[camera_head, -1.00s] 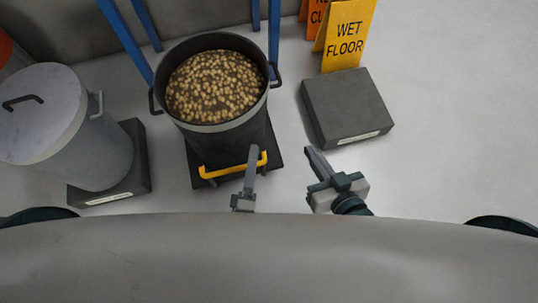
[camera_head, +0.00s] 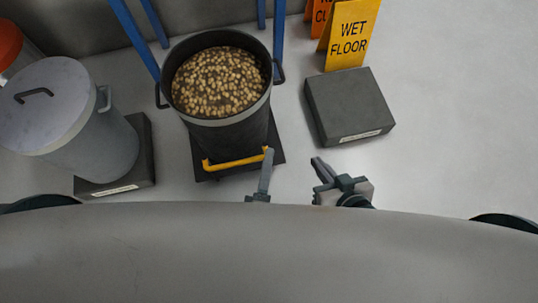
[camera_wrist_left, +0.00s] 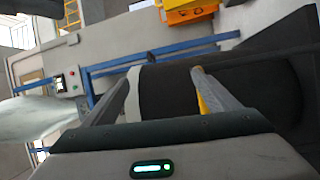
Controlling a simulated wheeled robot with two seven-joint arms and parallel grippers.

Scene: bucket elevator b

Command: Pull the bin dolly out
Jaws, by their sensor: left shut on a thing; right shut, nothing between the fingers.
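The bin dolly is a low black platform (camera_head: 207,174) with a yellow handle (camera_head: 232,163) along its front. On it stands a dark bin (camera_head: 235,137) with a pale rim, full of small tan pieces. My left gripper (camera_head: 267,155) is shut on the right end of the yellow handle. In the left wrist view, a strip of the handle (camera_wrist_left: 203,103) shows beside one finger, with the dark bin (camera_wrist_left: 165,92) beyond. My right gripper (camera_head: 319,166) is shut and empty, to the right of the dolly and clear of it.
A lidded grey bin (camera_head: 85,130) stands on a dark base at left. A dark square block (camera_head: 348,103) and a yellow wet floor sign (camera_head: 349,40) are at right. Blue posts (camera_head: 135,40) rise behind the bin.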

